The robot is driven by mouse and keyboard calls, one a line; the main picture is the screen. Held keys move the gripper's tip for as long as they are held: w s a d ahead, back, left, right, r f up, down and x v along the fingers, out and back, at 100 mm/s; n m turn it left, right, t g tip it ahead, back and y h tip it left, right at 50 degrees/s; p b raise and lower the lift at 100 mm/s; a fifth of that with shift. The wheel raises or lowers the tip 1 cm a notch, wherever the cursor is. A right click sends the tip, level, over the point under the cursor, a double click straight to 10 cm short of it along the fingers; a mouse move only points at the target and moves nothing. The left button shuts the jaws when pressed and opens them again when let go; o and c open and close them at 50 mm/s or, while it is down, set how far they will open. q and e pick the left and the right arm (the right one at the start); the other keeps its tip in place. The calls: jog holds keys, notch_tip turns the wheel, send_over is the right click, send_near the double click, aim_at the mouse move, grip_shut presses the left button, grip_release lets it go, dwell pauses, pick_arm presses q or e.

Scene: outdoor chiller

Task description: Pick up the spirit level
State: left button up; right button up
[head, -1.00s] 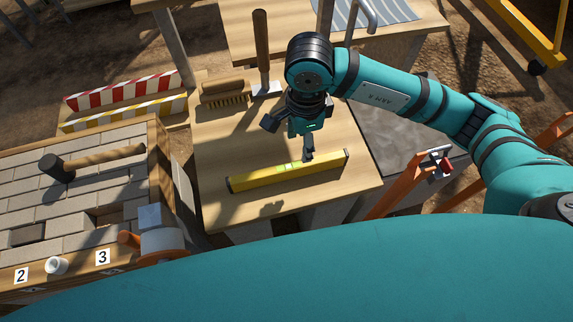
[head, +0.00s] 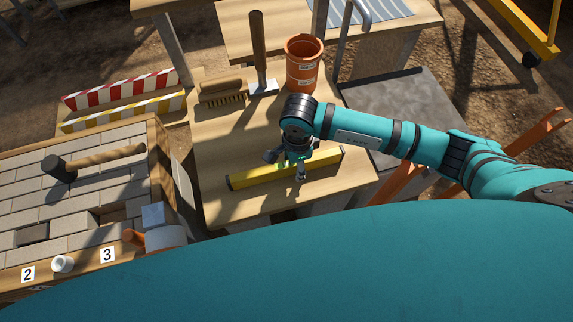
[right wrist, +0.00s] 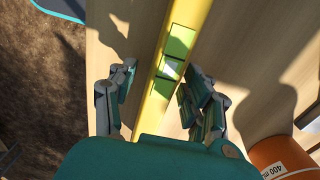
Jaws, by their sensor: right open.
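The yellow spirit level (head: 253,178) lies flat on the wooden table (head: 225,207), near its front edge. My right gripper (head: 286,168) is over the middle of the level. Gaps show between the fingers and the level in that view. Part of the level's middle is hidden by the gripper in the head view. My left gripper is not in view.
Behind the level are a brush (head: 222,93), a wooden-handled tool (head: 259,45) and an orange bucket (head: 302,65). A brick-laid bench with a hammer (head: 95,160) is at left. An orange frame (head: 520,150) stands at right.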

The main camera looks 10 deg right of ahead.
grip_shut()
jog(key=shift+r, duration=0.1)
dwell(0.3)
